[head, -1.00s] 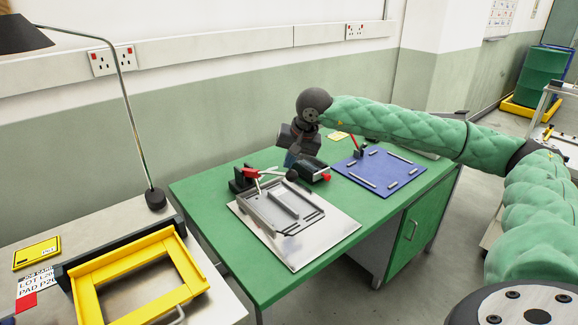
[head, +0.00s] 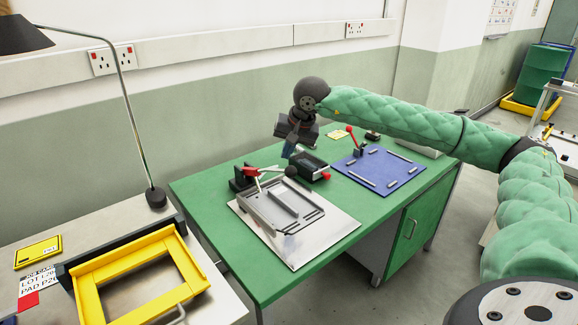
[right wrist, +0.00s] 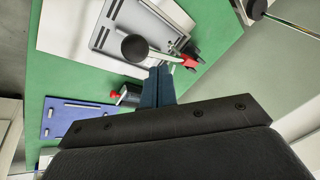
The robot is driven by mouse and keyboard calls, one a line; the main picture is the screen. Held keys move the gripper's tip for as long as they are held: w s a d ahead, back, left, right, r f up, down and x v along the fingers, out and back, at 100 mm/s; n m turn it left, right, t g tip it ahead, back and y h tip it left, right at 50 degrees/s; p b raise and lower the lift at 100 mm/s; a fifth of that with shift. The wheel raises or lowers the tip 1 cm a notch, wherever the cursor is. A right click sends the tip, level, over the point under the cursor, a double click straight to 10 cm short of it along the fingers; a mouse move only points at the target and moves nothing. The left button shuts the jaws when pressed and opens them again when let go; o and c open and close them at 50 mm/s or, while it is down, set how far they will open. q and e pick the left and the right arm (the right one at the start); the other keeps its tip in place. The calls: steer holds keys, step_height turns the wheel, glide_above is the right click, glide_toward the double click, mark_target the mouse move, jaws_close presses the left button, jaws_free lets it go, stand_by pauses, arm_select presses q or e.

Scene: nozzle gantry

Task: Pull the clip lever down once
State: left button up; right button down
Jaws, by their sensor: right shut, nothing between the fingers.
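A lever with a red base part (head: 252,171) and a black ball knob (head: 291,172) lies over the grey metal fixture (head: 257,205); which lever is the clip lever is not marked. Its rod runs nearly level. In the right wrist view the ball (right wrist: 134,48) and red part (right wrist: 190,62) show just beyond my fingertips. My right gripper (head: 287,153) is shut and empty, above and behind the ball, apart from it in the head view. Its closed fingers (right wrist: 158,72) show in the right wrist view. My left gripper is out of view.
A blue plate (head: 400,180) with several pegs and a red-tipped lever (head: 350,130) is to the right on the green bench (head: 205,190). A dark device (head: 312,168) with a red knob sits behind the fixture. A yellow frame (head: 90,290) and a lamp stand are at left.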

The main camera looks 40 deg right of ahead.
steer(key=r, duration=0.1)
steer(key=w+r+p, duration=0.1)
steer(key=r, duration=0.2)
steer(key=shift+w+a+r, duration=0.1)
steer(key=shift+w+r, duration=0.05)
steer(key=shift+w, duration=0.25)
stand_by(0.7)
